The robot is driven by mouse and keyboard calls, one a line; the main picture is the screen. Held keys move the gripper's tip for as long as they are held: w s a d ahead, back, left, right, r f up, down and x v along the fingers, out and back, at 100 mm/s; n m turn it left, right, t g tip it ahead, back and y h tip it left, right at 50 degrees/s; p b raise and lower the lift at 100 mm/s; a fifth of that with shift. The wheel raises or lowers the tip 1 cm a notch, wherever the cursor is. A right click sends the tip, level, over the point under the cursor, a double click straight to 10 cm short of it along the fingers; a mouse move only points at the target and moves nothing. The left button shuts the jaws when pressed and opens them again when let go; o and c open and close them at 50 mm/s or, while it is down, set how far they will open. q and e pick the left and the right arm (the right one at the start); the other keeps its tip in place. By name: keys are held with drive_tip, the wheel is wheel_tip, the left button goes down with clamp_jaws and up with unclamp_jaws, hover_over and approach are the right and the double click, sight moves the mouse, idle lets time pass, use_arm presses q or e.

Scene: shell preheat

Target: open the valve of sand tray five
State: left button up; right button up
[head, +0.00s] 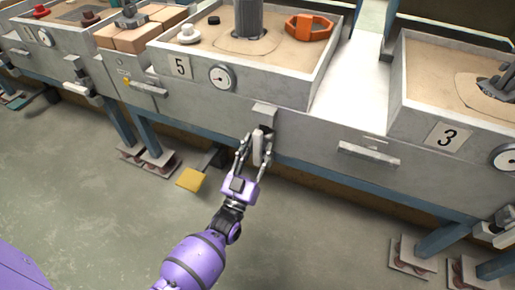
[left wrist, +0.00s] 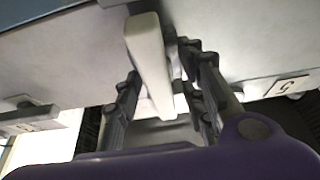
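Sand tray five (head: 285,85) is a grey metal box of sand with a "5" plate (head: 180,67) and a round gauge (head: 222,77) on its front. Its valve handle (head: 257,148), a pale upright bar, hangs below a small bracket on the front. My left gripper (head: 256,152) is at this handle, with one finger on each side. In the left wrist view the handle (left wrist: 150,65) stands between the spread fingers (left wrist: 160,85), with a gap visible on the right side. My right gripper is not in view.
A yellow pedal (head: 191,179) sits on the floor left of my left gripper. Tray three (head: 430,120) stands to the right, with a bar handle (head: 368,153) between. Blue legs (head: 150,135) support the bench. The floor in front is clear.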

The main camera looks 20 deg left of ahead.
use_arm(q)
drive_tip(key=v, duration=1.2)
drive_tip(key=shift+f, duration=0.15)
